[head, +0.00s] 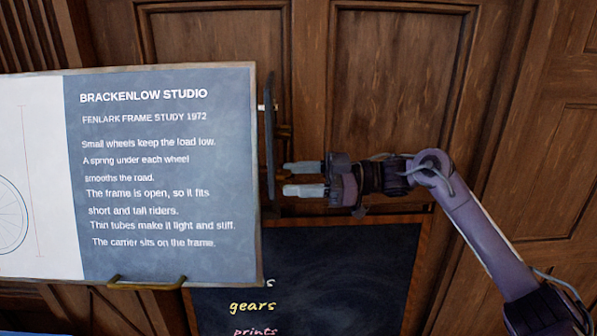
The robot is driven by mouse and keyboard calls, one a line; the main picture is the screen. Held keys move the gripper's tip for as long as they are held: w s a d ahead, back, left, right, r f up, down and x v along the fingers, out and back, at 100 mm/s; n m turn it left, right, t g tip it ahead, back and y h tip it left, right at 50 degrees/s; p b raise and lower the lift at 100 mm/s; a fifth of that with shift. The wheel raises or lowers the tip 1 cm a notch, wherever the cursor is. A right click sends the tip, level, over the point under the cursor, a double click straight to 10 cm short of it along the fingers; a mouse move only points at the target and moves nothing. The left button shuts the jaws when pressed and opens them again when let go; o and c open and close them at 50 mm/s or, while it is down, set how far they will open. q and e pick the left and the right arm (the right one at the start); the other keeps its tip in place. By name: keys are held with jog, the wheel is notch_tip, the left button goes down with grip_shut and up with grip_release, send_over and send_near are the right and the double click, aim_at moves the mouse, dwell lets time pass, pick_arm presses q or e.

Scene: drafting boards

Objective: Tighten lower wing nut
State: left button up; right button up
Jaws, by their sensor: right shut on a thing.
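The drafting board (245,180) stands tilted on the left, with a dark text panel and a white drawing sheet. A dark upright bar (270,140) runs along its right edge. My right gripper (287,180) comes in from the right, its two pale fingers pointing left at the lower part of this bar. It is shut on the lower wing nut, which is small, dark and mostly hidden at the fingertips. My left gripper is out of view.
A chalkboard (340,270) with a wooden frame and chalk words stands below my right gripper. A brass ledge holder (147,282) supports the board's lower edge. Wooden panelling (400,80) fills the back. The space above my right arm is clear.

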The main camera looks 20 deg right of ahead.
jog(key=shift+m+p, duration=0.3)
jog(key=shift+m, duration=0.3)
jog(key=shift+f, duration=0.1)
jog(key=o, duration=1)
